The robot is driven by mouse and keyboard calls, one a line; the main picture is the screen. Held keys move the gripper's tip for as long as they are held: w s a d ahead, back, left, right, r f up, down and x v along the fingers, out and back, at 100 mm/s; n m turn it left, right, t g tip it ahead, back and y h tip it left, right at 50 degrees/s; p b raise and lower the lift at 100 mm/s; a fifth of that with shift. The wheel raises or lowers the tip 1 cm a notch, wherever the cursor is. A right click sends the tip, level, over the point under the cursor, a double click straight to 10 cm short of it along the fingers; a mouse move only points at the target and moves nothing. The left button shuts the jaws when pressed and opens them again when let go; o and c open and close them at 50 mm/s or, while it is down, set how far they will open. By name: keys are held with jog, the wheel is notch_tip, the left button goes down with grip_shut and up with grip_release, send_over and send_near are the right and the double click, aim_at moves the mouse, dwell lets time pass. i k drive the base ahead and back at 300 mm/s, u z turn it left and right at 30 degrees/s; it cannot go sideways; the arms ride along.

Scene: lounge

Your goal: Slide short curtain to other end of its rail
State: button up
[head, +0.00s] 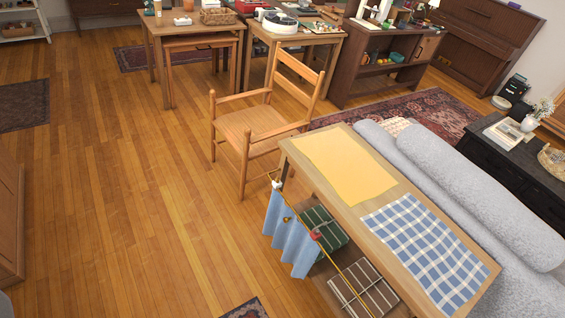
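A short blue curtain (290,237) hangs in folds from a thin brass rail (350,280) along the front side of a wooden console table (464,265). The curtain is bunched at the far left end of the rail, by a pale end bracket (277,184). A small red piece (316,235) sits on the rail at the curtain's right edge. The rail runs down to the right and leaves the bottom of the picture, so its near end is hidden. My gripper is not in view.
A wooden armchair (255,125) stands just beyond the table. A grey sofa (480,200) backs onto its right side.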

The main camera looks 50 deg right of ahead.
aim_at(299, 248)
jog(key=z, duration=0.4)
jog(key=i, duration=0.9)
jog(key=z, duration=0.65)
